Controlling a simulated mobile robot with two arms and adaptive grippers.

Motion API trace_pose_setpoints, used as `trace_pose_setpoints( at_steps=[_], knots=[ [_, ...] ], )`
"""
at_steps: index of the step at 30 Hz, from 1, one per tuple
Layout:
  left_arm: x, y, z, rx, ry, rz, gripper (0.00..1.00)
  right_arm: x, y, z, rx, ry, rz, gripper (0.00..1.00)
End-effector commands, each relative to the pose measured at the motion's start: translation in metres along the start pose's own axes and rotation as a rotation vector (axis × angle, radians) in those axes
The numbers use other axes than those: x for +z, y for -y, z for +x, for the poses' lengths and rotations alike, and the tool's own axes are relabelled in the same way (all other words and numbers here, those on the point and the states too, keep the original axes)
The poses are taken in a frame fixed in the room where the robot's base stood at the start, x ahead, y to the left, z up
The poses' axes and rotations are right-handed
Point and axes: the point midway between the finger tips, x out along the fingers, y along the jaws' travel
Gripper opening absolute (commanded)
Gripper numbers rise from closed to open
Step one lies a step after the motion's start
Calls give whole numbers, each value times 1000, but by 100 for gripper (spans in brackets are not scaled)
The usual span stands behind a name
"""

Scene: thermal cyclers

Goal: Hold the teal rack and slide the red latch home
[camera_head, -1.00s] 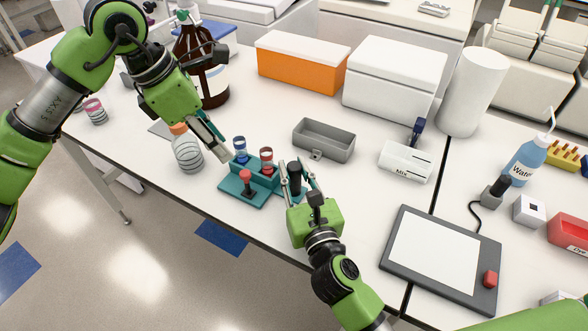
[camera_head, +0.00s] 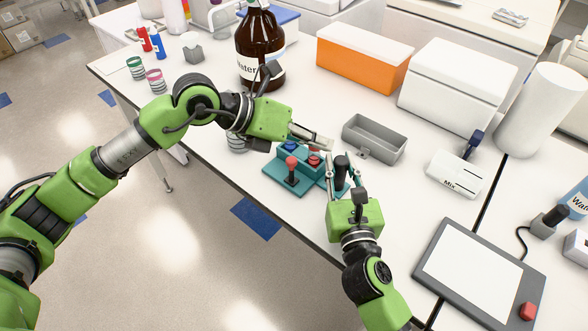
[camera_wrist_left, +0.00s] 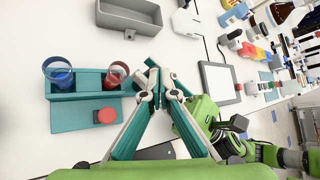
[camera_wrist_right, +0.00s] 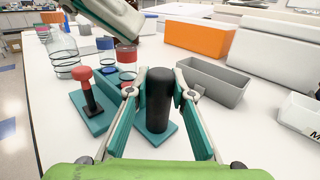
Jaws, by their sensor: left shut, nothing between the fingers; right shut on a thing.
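The teal rack (camera_head: 290,148) stands near the table's front edge, with a blue-filled vial (camera_wrist_left: 58,74) and a red-filled vial (camera_wrist_left: 116,73) in it. The red latch (camera_head: 291,163) looks like a red knob on a black post, upright on the teal base at the front; it also shows in the right wrist view (camera_wrist_right: 81,76). My right gripper (camera_wrist_right: 160,94) is shut on the rack's upright black handle (camera_wrist_right: 159,105). My left gripper (camera_head: 330,143) is shut and empty above the rack's back right, apart from the latch. Its fingers partly hide the vials in the head view.
A grey open bin (camera_head: 374,140) stands just behind the rack. A brown bottle (camera_head: 260,45) and a clear bottle (camera_wrist_right: 64,58) are to the left. A grey pad (camera_head: 478,275) and a Mix device (camera_head: 456,176) lie to the right.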

Motion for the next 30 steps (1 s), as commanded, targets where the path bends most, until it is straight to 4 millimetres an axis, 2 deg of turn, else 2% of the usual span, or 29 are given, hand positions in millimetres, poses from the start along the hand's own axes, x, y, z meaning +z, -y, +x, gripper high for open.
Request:
trace_pose_setpoints(
  at_steps=[3,8,11,15,21,24,30],
  knots=[
    [-6,9,9,-96,104,-199,0,0,0,0,0,0,0,0],
    [-15,15,9,-231,236,-454,0,0,0,0,0,0,0,0],
    [-27,11,4,-306,309,-595,0,0,0,0,0,0,0,0],
    [-56,-4,-7,-386,407,-762,0,0,0,0,0,0,0,0],
    [-104,-24,-31,-456,533,-928,0,0,0,0,0,0,0,0],
    [-122,-29,-43,-481,580,-982,0,0,0,0,0,0,0,0],
    [-139,-32,-58,-510,632,-1036,0,0,0,0,0,1,0,0]
  ],
)
